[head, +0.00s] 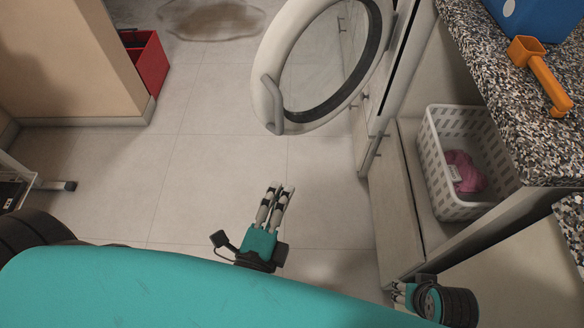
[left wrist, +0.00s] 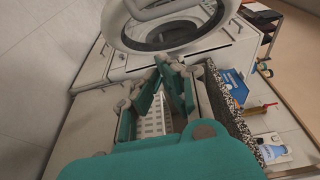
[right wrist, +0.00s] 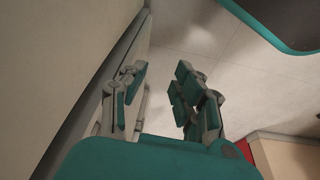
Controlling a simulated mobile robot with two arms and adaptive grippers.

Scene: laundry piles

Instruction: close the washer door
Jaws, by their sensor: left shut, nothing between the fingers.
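The washer door (head: 266,62) stands open in the head view, a white ring with a dark inner rim and a grey handle (head: 272,103) on its near left edge. It is swung out from the washer front (head: 408,66) at the right. The left wrist view also shows the door (left wrist: 114,22) at the top. My left gripper (head: 279,188) is shut and empty, in front of and below the door, apart from it. My right gripper (head: 398,291) is low beside the cabinet, partly hidden in the head view. In the right wrist view (right wrist: 160,75) its fingers are apart and empty.
A white basket (head: 453,206) holding a pink cloth stands in the open shelf at the right. The speckled counter (head: 505,125) above carries an orange scoop (head: 540,75) and a blue container (head: 540,15). A red bin (head: 150,65) is at the far left.

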